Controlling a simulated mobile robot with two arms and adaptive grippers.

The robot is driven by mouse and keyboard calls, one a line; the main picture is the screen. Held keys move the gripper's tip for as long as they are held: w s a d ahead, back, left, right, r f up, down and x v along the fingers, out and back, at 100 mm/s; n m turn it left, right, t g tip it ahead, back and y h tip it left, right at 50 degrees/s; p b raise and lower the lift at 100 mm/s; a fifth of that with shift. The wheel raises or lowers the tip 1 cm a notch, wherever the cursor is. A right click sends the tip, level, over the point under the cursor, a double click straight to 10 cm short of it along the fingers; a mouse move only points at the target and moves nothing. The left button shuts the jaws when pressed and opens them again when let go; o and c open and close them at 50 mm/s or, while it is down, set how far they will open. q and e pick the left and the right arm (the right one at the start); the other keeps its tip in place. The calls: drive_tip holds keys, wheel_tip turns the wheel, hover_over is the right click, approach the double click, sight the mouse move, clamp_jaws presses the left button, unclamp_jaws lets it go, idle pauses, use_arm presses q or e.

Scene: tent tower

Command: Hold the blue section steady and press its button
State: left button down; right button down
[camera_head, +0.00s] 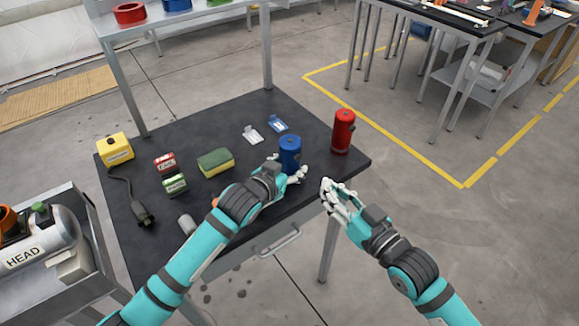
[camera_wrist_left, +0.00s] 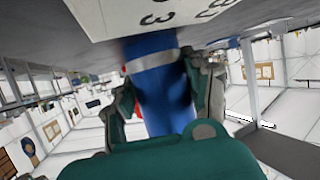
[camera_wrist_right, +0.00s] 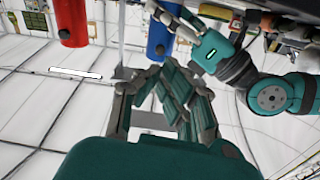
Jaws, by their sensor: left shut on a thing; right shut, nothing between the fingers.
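The blue section (camera_head: 290,152) is a blue cylinder standing upright on the dark table, near its front right. My left gripper (camera_head: 291,172) is shut on its lower part; the left wrist view shows the blue section (camera_wrist_left: 160,95) between both fingers. My right gripper (camera_head: 328,188) is shut and empty, in front of the table's right edge, apart from the blue section. The right wrist view shows its fingers together, with the blue section (camera_wrist_right: 160,30) beyond them.
A red cylinder (camera_head: 343,132) stands to the right of the blue section. A sponge (camera_head: 215,163), small red and green boxes, a yellow box (camera_head: 115,149) and two small cards lie on the table (camera_head: 215,125). A shelf with coloured rings stands behind.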

sight(298, 157)
drive_tip(key=w+a+m+t+h, duration=0.4)
drive_tip(key=w+m+t+h, duration=0.2)
drive_tip(key=m+t+h, duration=0.1)
drive_tip(key=shift+a+r+t+h, duration=0.4)
drive_tip(key=shift+h, duration=0.5)
drive_tip(key=shift+w, duration=0.15)
idle(1.3)
